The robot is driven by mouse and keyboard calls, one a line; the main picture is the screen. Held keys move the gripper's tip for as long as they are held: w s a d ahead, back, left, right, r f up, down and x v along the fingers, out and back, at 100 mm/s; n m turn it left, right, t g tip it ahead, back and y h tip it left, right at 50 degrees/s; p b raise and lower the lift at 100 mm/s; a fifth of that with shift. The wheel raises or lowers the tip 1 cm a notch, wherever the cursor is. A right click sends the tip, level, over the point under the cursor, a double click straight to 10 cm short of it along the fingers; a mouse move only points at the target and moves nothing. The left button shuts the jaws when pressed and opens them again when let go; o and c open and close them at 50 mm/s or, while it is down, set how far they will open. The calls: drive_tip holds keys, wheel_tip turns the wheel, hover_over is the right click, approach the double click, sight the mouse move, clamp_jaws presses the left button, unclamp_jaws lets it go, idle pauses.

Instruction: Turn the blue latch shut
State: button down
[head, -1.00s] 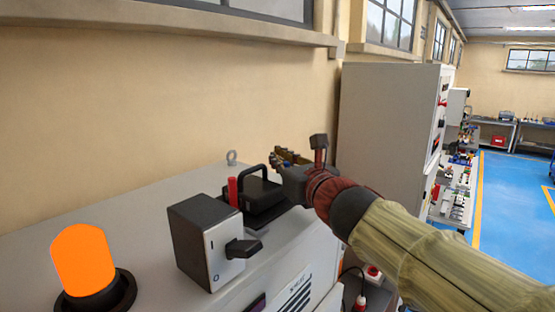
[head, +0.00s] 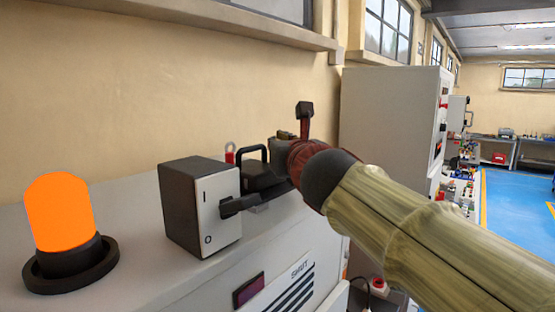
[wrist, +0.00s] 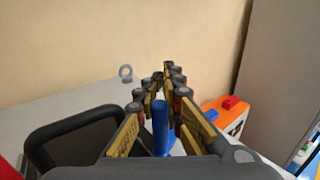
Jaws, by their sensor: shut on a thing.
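The blue latch (wrist: 160,128) shows in the wrist view as an upright blue piece between my gripper's fingers. My gripper (wrist: 158,95) is closed around it, with yellow and dark finger links on both sides. The latch's lower part is hidden by the gripper body. In the head view my gripper (head: 284,136) is above the far right part of the grey machine top, beyond the black handled case. There my own wrist hides most of the fingers and the latch does not show.
A tall grey cabinet (head: 390,130) stands to the right. A beige wall is behind.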

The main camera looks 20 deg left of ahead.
drive_tip(key=shift+w+f+m+t+h+b, duration=0.15)
drive_tip(key=shift+m+t+h+b, duration=0.4)
drive_tip(key=shift+b, duration=1.15)
drive_tip(key=c, duration=2.1)
unclamp_jaws()
drive_tip(key=shift+o, duration=0.2)
drive_tip(key=p, duration=0.3)
drive_tip(key=shift+r+n+g+y, duration=0.35)
